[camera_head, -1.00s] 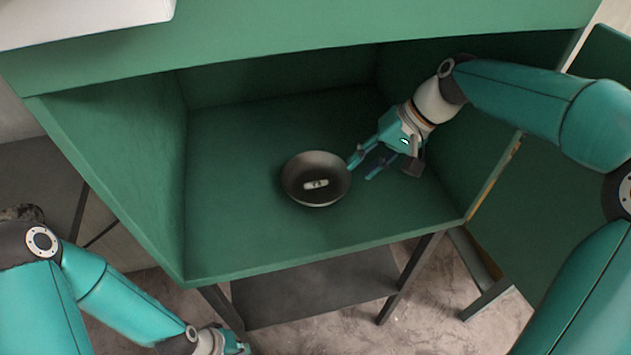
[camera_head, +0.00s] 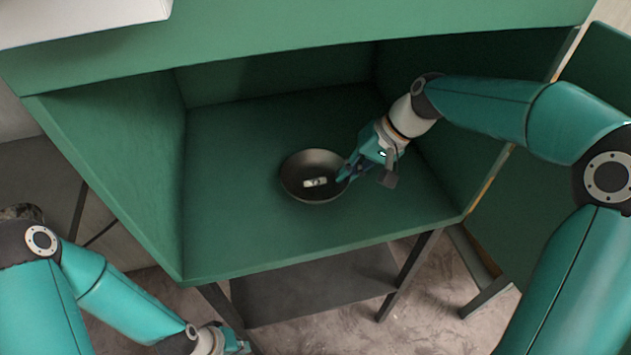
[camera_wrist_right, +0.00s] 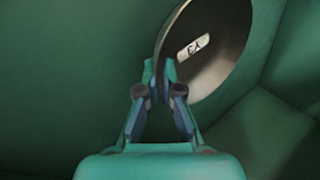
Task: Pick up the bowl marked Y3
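The dark round bowl (camera_head: 305,188) sits upright on the green cabinet floor, with a white label inside. In the right wrist view the label on the bowl (camera_wrist_right: 215,65) reads Y3. My right gripper (camera_head: 345,173) is at the bowl's right rim. In the right wrist view its fingertips (camera_wrist_right: 160,72) are close together, one on each side of the rim, and look shut on it. My left gripper (camera_head: 240,346) is low at the bottom edge, outside the cabinet and far from the bowl. Its fingers are too small and cut off to judge.
The open green cabinet has a left wall (camera_head: 135,170), a back wall and a right wall around the bowl. An open door (camera_head: 545,210) stands at the right. The cabinet floor (camera_head: 230,230) is otherwise clear. Dark legs and a lower shelf (camera_head: 310,290) are beneath.

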